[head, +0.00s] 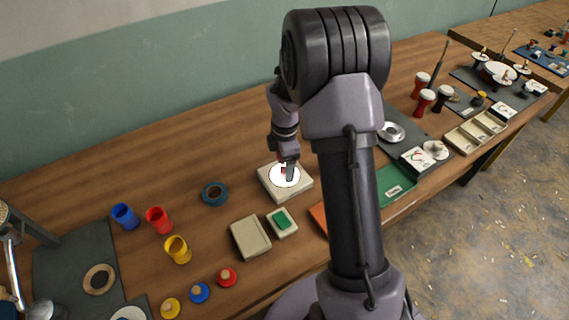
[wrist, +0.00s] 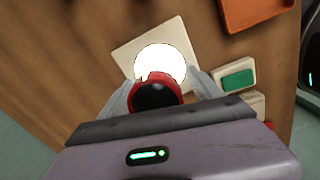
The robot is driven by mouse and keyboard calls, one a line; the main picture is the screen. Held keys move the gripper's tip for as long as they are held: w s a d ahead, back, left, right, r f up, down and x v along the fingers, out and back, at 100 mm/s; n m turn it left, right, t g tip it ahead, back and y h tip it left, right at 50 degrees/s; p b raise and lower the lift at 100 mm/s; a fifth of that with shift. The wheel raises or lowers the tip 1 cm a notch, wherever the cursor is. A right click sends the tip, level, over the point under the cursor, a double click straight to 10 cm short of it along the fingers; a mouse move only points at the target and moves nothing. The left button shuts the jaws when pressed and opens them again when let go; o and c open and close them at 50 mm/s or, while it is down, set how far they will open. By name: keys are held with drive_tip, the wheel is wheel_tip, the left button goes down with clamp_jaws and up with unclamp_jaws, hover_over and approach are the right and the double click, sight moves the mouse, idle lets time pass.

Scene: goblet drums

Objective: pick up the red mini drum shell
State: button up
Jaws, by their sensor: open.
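A red, round, dark-mouthed piece that looks like the red mini drum shell (wrist: 161,77) is between the two fingers of my gripper (wrist: 163,90) in the wrist view. Beyond it is a white disc (wrist: 168,57) on a cream square block (wrist: 125,55). In the head view my gripper (head: 287,170) is low over that block (head: 300,194), with a small red patch at its fingers. The fingers are open on either side of the red piece; I cannot tell whether they touch it.
A cream tray (head: 250,238) and a green-topped block (head: 282,222) are just in front. Red goblet drums (head: 424,101) stand at the right. Bare wood lies behind the block.

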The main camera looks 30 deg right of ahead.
drive_tip(key=shift+r, duration=0.1)
drive_tip(key=c, duration=1.6)
